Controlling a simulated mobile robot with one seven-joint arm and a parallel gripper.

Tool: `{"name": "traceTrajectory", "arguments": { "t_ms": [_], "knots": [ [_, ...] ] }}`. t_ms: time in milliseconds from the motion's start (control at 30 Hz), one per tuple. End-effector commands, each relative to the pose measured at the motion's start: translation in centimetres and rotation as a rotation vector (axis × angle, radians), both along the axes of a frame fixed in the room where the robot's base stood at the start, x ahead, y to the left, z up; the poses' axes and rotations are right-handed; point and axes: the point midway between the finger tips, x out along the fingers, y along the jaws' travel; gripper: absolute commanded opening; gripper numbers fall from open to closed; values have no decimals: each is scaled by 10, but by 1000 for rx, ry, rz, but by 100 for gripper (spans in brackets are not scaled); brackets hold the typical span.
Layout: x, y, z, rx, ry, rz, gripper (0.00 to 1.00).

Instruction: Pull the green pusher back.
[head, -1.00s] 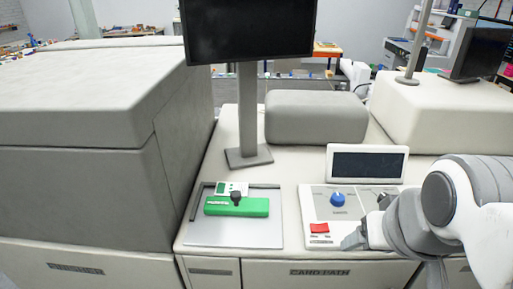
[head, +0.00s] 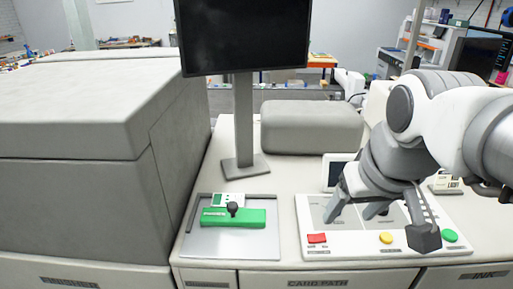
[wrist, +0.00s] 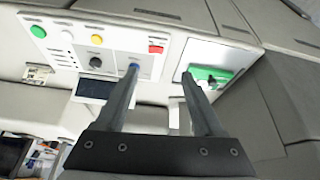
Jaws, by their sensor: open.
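The green pusher (head: 248,218) is a flat green bar with a black knob (head: 233,208) on top. It lies on a grey metal plate (head: 228,245) at the left of the machine's top. It also shows in the wrist view (wrist: 205,74), beyond the right fingertip. My gripper (head: 356,208) is open and empty above the control panel, to the right of the pusher and apart from it. In the wrist view its two fingers (wrist: 158,70) stand wide apart, the left one overlapping the blue knob.
The control panel (head: 350,243) has a red button (head: 317,238), a yellow one (head: 386,238) and a green one (head: 449,235). A monitor post (head: 244,125) stands behind the plate. A large grey housing (head: 80,205) rises at the left.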

Motion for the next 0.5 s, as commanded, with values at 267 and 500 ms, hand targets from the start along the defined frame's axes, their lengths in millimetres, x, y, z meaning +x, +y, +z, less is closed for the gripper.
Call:
{"name": "traceTrajectory", "arguments": {
  "t_ms": [267, 500],
  "knots": [
    [64, 38, 29, -34, 99, 167, 69],
    [118, 82, 38, -70, 182, 318, 69]
  ]
}}
